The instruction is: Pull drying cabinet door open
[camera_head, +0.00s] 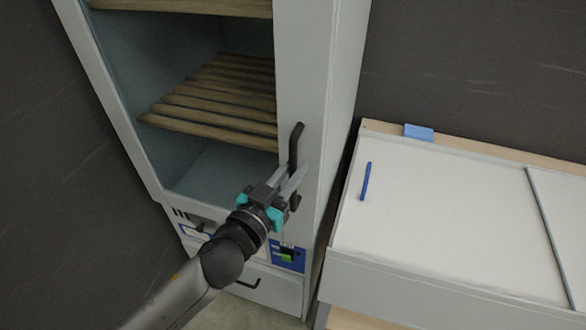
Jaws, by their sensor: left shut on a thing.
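The drying cabinet (341,70) is tall and pale, with wooden slatted shelves (215,100) showing inside. Its door (301,60) has a wide pale frame strip on the right side. The dark vertical door handle (296,146) sits on that strip. My left gripper (293,181) reaches up from the lower left and is shut on the lower part of the door handle, hiding some of it. The door looks closed or nearly closed; I cannot tell if there is a small gap. My right gripper is not in view.
A white-topped bench (440,220) stands close to the cabinet's right, with a blue pen-like stick (366,181) on it and a blue block (419,132) at its back edge. A drawer with a dark pull (243,284) lies below the door. Dark wall is behind.

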